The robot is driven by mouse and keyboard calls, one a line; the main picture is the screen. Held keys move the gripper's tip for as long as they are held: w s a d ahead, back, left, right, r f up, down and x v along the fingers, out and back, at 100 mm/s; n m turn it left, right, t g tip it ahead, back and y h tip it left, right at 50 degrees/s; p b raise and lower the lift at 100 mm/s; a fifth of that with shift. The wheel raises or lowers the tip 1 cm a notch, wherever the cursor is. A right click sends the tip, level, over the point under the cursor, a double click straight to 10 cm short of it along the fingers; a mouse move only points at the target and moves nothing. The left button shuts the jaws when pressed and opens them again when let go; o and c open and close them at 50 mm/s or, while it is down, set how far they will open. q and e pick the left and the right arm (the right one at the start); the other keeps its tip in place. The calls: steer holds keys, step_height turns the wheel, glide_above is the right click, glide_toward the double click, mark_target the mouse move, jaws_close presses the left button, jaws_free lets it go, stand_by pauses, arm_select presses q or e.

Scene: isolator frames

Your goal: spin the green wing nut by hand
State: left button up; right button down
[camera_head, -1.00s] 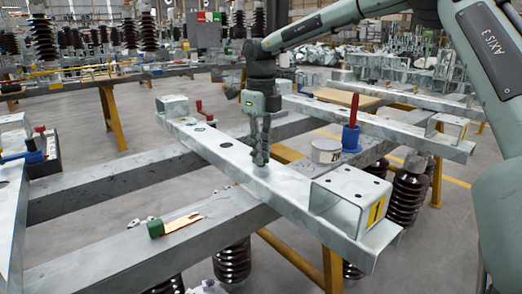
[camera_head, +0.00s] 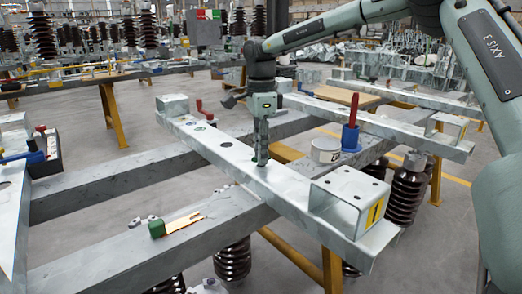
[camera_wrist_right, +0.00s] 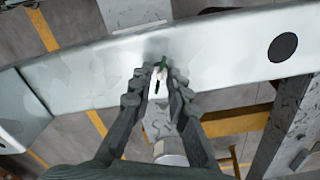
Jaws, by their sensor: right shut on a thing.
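The green wing nut (camera_wrist_right: 162,62) shows as a small green piece between my right fingertips in the right wrist view. It sits on the galvanized steel channel beam (camera_wrist_right: 215,58), which also shows in the head view (camera_head: 215,148). My right gripper (camera_head: 261,162) points straight down onto the top of this beam. In the right wrist view its two fingers (camera_wrist_right: 160,76) are closed in on the wing nut, and they hide most of it. In the head view the fingers hide the nut. My left gripper is not in view.
A box-shaped bracket (camera_head: 350,190) with a yellow label stands at the beam's near end, a smaller one (camera_head: 173,105) at its far end. A white tin (camera_head: 325,150) and a blue holder (camera_head: 350,138) with a red-handled tool stand to the right. A green-handled brush (camera_head: 180,223) lies front left.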

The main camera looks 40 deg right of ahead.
steer(key=n, duration=0.2)
steer(key=shift+n, duration=0.4)
steer(key=n, duration=0.2)
steer(key=shift+n+p, duration=0.3)
steer(key=shift+n, duration=0.1)
steer(key=n, duration=0.3)
steer(key=shift+n, duration=1.1)
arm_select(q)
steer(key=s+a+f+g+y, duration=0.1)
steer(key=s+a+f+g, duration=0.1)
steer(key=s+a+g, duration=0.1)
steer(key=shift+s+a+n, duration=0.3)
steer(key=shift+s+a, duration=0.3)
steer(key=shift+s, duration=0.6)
arm_select(e)
steer(key=shift+f+n, duration=0.1)
steer(key=shift+n, duration=0.4)
steer(key=c, duration=1.4)
jaws_free()
steer(key=shift+c, duration=0.2)
arm_select(q)
steer(key=shift+p, duration=0.3)
